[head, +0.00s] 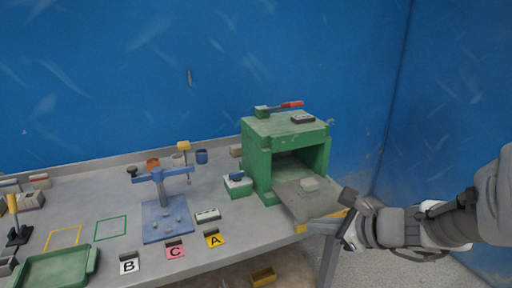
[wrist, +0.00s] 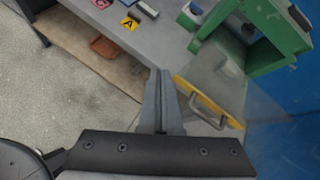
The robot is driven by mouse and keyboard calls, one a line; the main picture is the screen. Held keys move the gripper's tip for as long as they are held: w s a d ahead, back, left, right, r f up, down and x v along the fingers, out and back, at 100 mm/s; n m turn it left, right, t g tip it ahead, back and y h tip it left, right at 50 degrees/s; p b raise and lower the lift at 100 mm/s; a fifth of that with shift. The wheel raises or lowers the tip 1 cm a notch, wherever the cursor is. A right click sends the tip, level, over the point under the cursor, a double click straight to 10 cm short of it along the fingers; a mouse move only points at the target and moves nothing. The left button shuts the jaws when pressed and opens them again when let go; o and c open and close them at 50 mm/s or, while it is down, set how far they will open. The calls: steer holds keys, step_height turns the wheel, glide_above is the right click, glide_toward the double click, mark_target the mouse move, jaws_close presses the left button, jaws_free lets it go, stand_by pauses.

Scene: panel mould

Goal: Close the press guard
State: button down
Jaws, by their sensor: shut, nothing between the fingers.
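The green press (head: 257,165) stands at the right end of the bench with its front opening showing. Its guard (head: 300,207) is a see-through greyish panel, lowered and sloping out from the opening, with a yellow outer edge (head: 328,217). In the wrist view, the yellow edge (wrist: 208,101) and a grey bar handle (wrist: 212,112) lie just right of my fingers. My gripper (head: 350,225) is beside the guard's outer end, at its right in the head view. In the wrist view, my gripper (wrist: 166,75) is shut and empty, apart from the handle.
A red-handled tool (head: 290,105) and a dark block (head: 303,119) are on top of the press. A blue fixture (head: 165,220), labelled cards and a green tray (head: 55,268) occupy the bench to the left. Blue walls stand behind and right. Floor shows below the bench edge.

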steer(key=w+d+f+m+t+h, duration=0.1)
steer(key=d+f+m+t+h, duration=0.15)
steer(key=d+m, duration=0.5)
steer(key=b, duration=0.3)
glide_toward(308, 211)
step_height(308, 211, down, 3)
steer(key=w, duration=0.2)
steer(key=shift+w+a+r+g, duration=0.15)
steer(key=shift+w+a, duration=0.15)
steer(key=shift+w, duration=0.2)
steer(key=shift+w+a+f+g, duration=0.1)
steer(key=shift+w+a, duration=0.2)
steer(key=shift+w, duration=0.25)
steer(key=shift+w+a, duration=0.25)
steer(key=shift+w, duration=0.45)
steer(key=w+a, duration=0.2)
steer(key=w, duration=0.4)
steer(key=w+a, duration=0.2)
steer(key=w, duration=0.4)
steer(key=w+a, duration=0.2)
steer(key=w, duration=0.4)
steer(key=shift+a, duration=0.3)
steer(key=shift+w+a+r, duration=0.1)
steer(key=shift+w+r, duration=0.05)
steer(key=shift+r, duration=0.1)
